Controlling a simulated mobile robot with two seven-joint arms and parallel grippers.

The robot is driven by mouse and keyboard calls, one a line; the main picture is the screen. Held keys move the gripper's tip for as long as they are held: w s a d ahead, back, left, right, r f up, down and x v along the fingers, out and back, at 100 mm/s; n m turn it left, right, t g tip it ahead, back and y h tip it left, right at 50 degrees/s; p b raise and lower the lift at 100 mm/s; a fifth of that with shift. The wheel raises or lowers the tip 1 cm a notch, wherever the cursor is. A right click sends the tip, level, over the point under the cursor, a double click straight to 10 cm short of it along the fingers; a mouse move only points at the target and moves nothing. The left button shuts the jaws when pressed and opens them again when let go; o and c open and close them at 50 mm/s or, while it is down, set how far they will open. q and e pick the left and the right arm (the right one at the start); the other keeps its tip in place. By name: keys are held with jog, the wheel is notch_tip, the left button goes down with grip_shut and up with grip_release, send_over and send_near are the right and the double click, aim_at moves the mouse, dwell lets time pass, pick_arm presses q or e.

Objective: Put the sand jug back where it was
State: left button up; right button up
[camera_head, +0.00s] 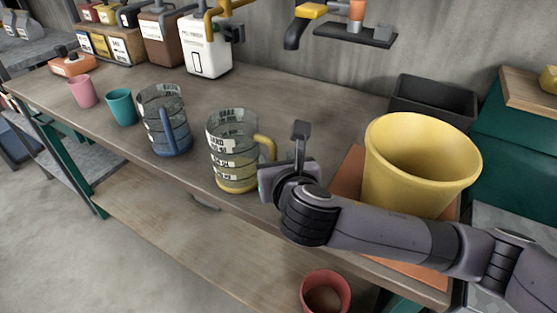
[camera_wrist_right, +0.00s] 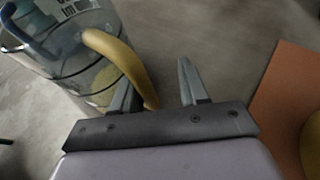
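The sand jug (camera_head: 231,165), a clear measuring jug with black markings and a yellow handle, stands upright near the front edge of the workbench. A little yellowish content shows at its bottom. Its yellow handle (camera_head: 267,147) points right, towards my right gripper (camera_head: 287,160). In the right wrist view the right gripper (camera_wrist_right: 157,75) is open. The handle (camera_wrist_right: 128,68) reaches down between its fingers, close to the left finger and well apart from the right one. The jug body (camera_wrist_right: 75,45) is at upper left there. My left gripper is out of view.
A blue-handled jug (camera_head: 166,125), a teal cup (camera_head: 121,108) and a pink cup (camera_head: 82,92) stand left of the sand jug. A large yellow bucket (camera_head: 420,165) stands on an orange mat (camera_head: 349,178) at right. Taps (camera_head: 310,12) hang above; bare bench lies behind the jugs.

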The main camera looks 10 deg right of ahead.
jog(key=shift+r, duration=0.1)
jog(key=shift+r, duration=0.1)
jog(key=v, duration=1.2)
jog(key=shift+p, duration=0.45)
